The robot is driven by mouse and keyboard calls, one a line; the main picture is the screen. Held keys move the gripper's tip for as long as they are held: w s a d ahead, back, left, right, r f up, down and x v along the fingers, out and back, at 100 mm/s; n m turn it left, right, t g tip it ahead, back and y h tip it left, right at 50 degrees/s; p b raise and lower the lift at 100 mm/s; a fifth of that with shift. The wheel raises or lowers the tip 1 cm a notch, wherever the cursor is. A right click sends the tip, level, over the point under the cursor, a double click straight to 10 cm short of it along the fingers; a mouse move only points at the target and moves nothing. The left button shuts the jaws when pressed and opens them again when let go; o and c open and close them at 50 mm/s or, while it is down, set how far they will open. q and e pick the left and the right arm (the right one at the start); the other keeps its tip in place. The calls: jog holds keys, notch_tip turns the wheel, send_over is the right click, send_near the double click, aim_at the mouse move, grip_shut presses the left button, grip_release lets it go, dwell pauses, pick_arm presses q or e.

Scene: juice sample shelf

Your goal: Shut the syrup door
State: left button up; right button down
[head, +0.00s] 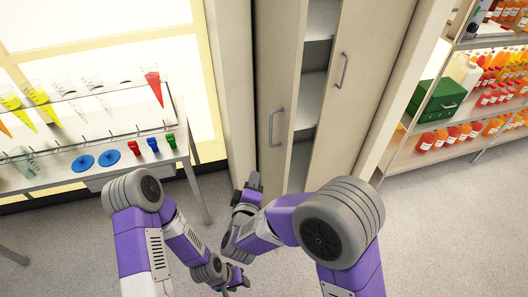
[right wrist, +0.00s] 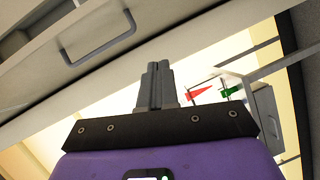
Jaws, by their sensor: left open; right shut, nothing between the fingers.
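A tall pale cabinet stands at the middle in the head view, with a left door (head: 278,60) and a right door (head: 368,65). Shelves (head: 310,95) show through the gap between the doors, so the cabinet is not fully shut. No label tells me which is the syrup door. The left door has a bar handle (head: 274,126); the right door has another (head: 342,70). My right gripper (head: 252,181) is shut and empty, low by the left door. A door handle (right wrist: 97,38) shows beyond its fingertips (right wrist: 157,70) in the right wrist view. My left gripper (head: 238,279) is open, low over the floor.
At left a table (head: 190,165) holds colored cones, blue discs (head: 83,163) and small red, blue and green pieces. At right a shelf unit carries juice bottles (head: 425,141) and a green box (head: 437,101). Floor (head: 450,230) is clear at lower right.

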jog(key=s+a+r+n+t+h, duration=0.1)
jog(key=s+a+r+n+t, duration=0.15)
jog(key=r, duration=0.25)
jog(key=w+d+b, duration=0.3)
jog(key=w+d, duration=0.2)
jog(key=w, duration=0.6)
jog(key=shift+w+r+g+b, duration=0.2)
jog(key=shift+g+b, duration=0.15)
jog(key=shift+b, duration=0.05)
jog(key=shift+d+m, duration=0.1)
jog(key=shift+m, duration=0.15)
